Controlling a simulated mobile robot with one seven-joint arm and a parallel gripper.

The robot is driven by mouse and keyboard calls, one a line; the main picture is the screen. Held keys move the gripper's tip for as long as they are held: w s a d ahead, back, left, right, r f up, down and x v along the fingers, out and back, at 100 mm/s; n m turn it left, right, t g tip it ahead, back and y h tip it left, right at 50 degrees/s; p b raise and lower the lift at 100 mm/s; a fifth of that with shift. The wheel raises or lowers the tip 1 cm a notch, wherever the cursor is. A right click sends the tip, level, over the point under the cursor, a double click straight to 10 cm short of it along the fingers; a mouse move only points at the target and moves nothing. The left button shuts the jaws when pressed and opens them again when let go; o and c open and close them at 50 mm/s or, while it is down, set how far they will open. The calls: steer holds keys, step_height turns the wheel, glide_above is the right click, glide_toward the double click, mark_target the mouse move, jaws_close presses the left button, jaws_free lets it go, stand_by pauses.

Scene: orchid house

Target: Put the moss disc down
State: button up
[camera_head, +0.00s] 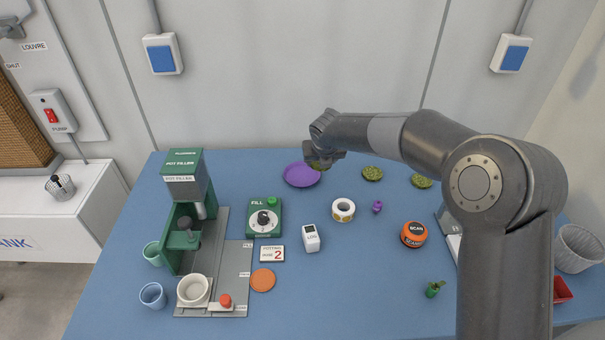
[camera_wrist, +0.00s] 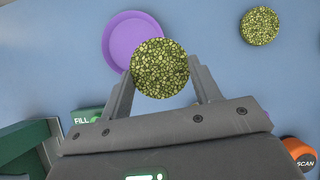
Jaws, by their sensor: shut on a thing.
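A round, speckled yellow-green moss disc (camera_wrist: 160,68) is held between the two fingers of my gripper (camera_wrist: 160,88) in the wrist view. In the head view my gripper (camera_head: 322,158) is over the back of the blue table, and only a bit of the held disc (camera_head: 318,166) shows under it. A purple saucer (camera_head: 301,175) lies just beside and below the gripper. In the wrist view the disc overlaps the lower right part of the purple saucer (camera_wrist: 122,36). The gap between disc and table is hard to judge.
Two more moss discs lie at the back right, one nearer (camera_head: 372,173) and one farther right (camera_head: 421,181). A white tape roll (camera_head: 343,210), a purple piece (camera_head: 377,207) and the green FILL dial box (camera_head: 264,218) stand in front. The green pot filler (camera_head: 186,180) stands left. Blue table (camera_head: 340,290) is bare at front centre.

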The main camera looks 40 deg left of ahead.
steer(key=a+f, duration=0.1)
steer(key=s+a+f, duration=0.1)
steer(key=a, duration=0.1)
steer(key=s+a+f, duration=0.1)
steer(key=a, duration=0.1)
steer(key=shift+s+a+f, duration=0.15)
steer(key=shift+f, duration=2.1)
steer(key=shift+f, duration=0.25)
steer(key=shift+f, duration=0.25)
steer(key=o, duration=1)
steer(key=v, duration=1.3)
steer(key=shift+a+r, duration=0.1)
steer(key=shift+a, duration=0.05)
